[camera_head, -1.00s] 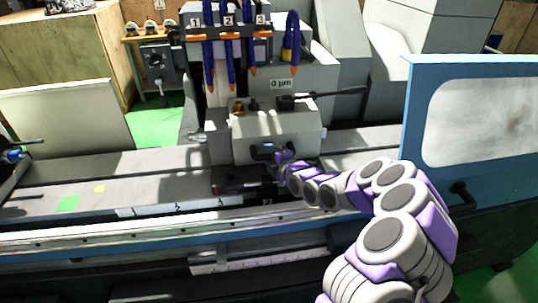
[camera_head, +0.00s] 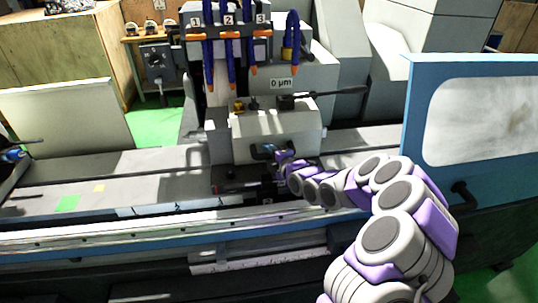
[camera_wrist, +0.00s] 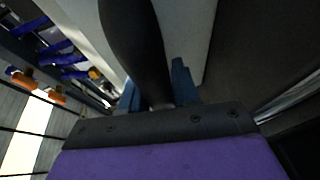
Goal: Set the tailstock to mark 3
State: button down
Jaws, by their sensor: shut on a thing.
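The tailstock (camera_head: 285,136) is a grey block on the machine bed, mid-picture in the head view. A dark handle is on its front; in the wrist view the black handle (camera_wrist: 138,40) runs up between my gripper's blue fingers. My gripper (camera_head: 268,151) is at the front of the tailstock, shut on this handle. It also fills the bottom of the wrist view (camera_wrist: 156,92). My arm hides part of the bed to the right.
Blue hoses with orange tips (camera_head: 231,65) hang behind, labelled 1, 2 and 3. A blue-framed door panel (camera_head: 480,120) stands at the right.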

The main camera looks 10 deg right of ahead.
jog(key=shift+d+b, duration=0.15)
jog(key=shift+b, duration=0.55)
jog(key=shift+d+f, duration=0.15)
jog(key=shift+d, duration=0.05)
jog(key=c, duration=0.9)
grip_release()
jog(key=shift+d, duration=0.1)
jog(key=shift+s, duration=0.15)
jog(key=shift+s+d+r, duration=0.1)
jog(key=shift+s+r, duration=0.1)
jog(key=p+v, duration=0.2)
jog(key=v, duration=1.4)
jog(key=shift+s+d, duration=0.2)
jog(key=shift+s, duration=0.1)
